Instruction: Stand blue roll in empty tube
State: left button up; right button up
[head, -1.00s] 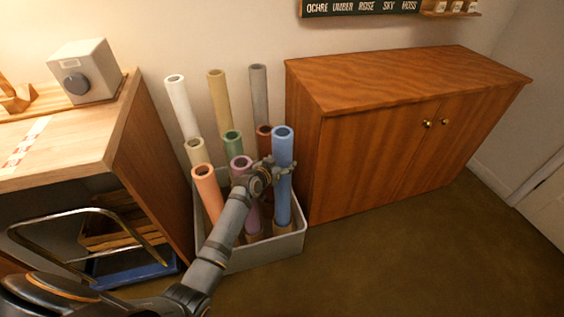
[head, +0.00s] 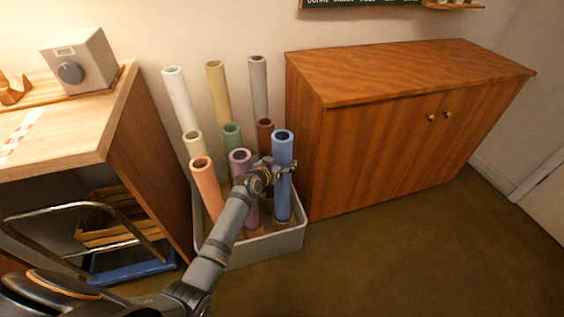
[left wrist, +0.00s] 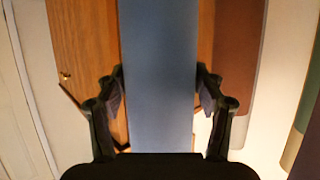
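The blue roll (head: 283,190) stands close to upright in the front right corner of the grey bin (head: 268,250). In the left wrist view the blue roll (left wrist: 159,85) fills the middle. The roll's lower end is down at a short tan tube (head: 281,223) in the bin's corner. How deep it sits in that tube is hard to tell. My right gripper is not in view.
Several other rolls stand in the bin, among them a purple one (head: 240,165) and an orange one (head: 205,185) close to my left arm. A wooden cabinet (head: 400,130) stands right of the bin, and a wooden table (head: 80,130) stands left. Open floor lies in front.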

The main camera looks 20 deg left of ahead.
aim_at(282, 140)
pick_arm(q)
jog(key=o, duration=0.3)
jog(key=shift+s+f, duration=0.1)
jog(key=shift+f, duration=0.05)
notch_tip(282, 140, up, 10)
jog(key=shift+r, duration=0.1)
dwell(1.2)
